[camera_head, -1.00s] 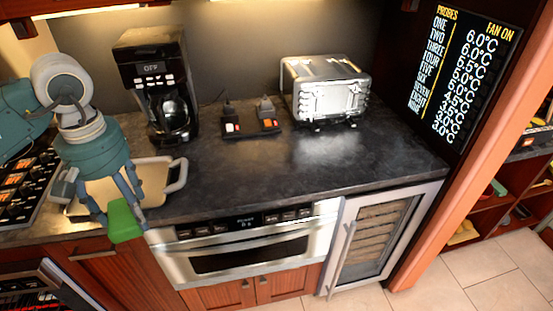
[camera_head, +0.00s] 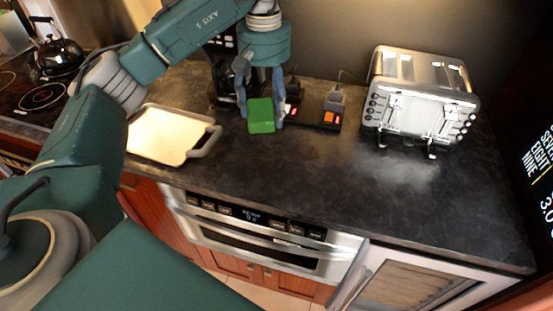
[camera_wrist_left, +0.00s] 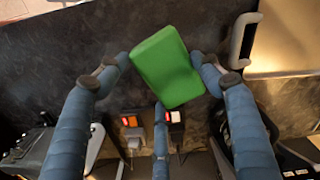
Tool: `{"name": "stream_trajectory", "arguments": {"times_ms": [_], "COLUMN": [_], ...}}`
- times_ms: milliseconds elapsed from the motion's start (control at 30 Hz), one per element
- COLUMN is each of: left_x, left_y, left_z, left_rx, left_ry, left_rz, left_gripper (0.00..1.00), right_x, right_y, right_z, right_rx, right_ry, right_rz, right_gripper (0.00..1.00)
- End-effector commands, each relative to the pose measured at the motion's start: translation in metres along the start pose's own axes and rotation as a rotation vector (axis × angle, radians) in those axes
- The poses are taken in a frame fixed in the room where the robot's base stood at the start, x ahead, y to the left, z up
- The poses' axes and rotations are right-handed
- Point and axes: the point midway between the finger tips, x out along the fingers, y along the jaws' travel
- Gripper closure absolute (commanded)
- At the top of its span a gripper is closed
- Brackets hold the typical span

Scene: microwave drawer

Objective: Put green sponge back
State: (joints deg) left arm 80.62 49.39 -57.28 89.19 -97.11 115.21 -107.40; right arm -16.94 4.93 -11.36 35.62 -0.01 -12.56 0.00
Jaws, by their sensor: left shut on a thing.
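A bright green sponge (camera_head: 261,116) is held between the fingers of my left gripper (camera_head: 260,104), above the dark counter in front of the coffee maker. In the left wrist view the sponge (camera_wrist_left: 167,67) sits between the fingertips of my left gripper (camera_wrist_left: 170,72), slightly tilted, with the counter below. The gripper is shut on it. My right gripper is not in view.
A beige tray (camera_head: 135,150) with a grey handle lies on the counter to the left. The coffee maker (camera_head: 222,75) is partly hidden behind my left arm. Two small devices (camera_head: 328,117) and a silver toaster (camera_head: 418,95) stand to the right. The front counter is clear.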

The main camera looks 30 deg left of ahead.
Motion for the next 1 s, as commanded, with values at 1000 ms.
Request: {"name": "stream_trajectory", "arguments": {"times_ms": [1000], "left_x": [0.169], "left_y": [0.000], "left_z": [0.001], "left_rx": [0.003], "left_ry": [0.000], "left_rz": [0.000], "left_gripper": [0.82], "right_x": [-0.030], "right_y": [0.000], "right_z": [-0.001], "right_rx": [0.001], "right_ry": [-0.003], "right_rz": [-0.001], "right_gripper": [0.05]}}
